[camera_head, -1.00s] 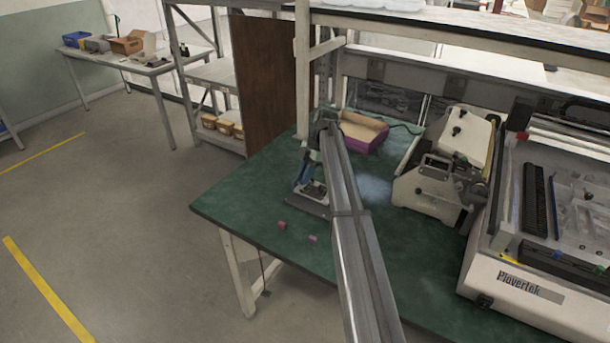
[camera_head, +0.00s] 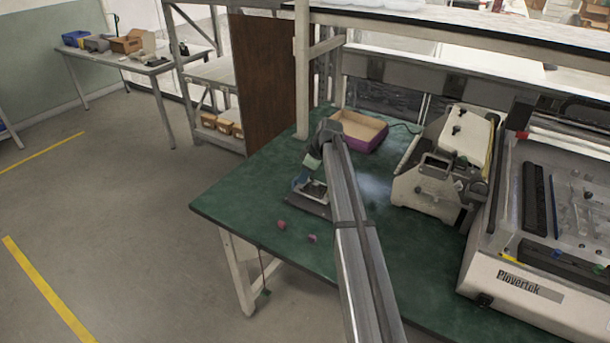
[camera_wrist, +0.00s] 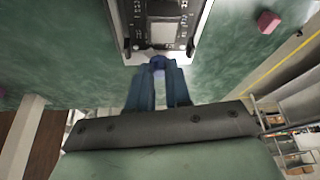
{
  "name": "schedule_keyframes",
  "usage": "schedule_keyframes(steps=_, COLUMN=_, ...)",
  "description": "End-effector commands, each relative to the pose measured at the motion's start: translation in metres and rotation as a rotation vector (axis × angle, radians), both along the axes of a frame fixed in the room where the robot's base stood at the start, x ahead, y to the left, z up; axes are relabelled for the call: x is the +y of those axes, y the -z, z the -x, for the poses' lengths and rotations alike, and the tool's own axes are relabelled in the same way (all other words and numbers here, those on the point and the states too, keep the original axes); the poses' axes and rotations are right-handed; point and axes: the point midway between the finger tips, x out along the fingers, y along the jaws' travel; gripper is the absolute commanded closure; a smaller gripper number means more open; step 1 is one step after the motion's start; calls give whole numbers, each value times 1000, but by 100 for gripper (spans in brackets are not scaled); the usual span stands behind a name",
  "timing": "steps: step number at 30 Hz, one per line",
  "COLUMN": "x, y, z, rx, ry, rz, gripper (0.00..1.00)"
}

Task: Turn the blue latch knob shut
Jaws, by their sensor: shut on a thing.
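The blue latch knob (camera_wrist: 158,62) shows at the near edge of a light fixture plate (camera_wrist: 128,48) in the wrist view. My gripper (camera_wrist: 159,68) has its two blue fingers shut on the knob, one on each side. The fixture holds a dark board (camera_wrist: 165,30) with a pale square in its middle. In the head view my gripper (camera_head: 300,184) is at the left side of the fixture (camera_head: 310,207), low over the green bench. The knob is too small and covered to make out there, and its exact turn angle cannot be told.
Two small reddish blocks (camera_head: 281,224) (camera_head: 311,239) lie on the green bench (camera_head: 240,205) near its front edge. A purple open box (camera_head: 362,145) stands behind my arm. A cream machine (camera_head: 435,180) and a large Plovertek machine (camera_head: 520,290) fill the right side.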

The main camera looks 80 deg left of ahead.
Motion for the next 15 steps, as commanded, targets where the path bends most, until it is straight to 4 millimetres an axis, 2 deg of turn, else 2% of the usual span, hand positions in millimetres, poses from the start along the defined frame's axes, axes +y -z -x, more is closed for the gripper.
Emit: schedule_keyframes(steps=15, x=-4, y=-1, z=3, rx=-1, ry=442, rz=-1, gripper=100)
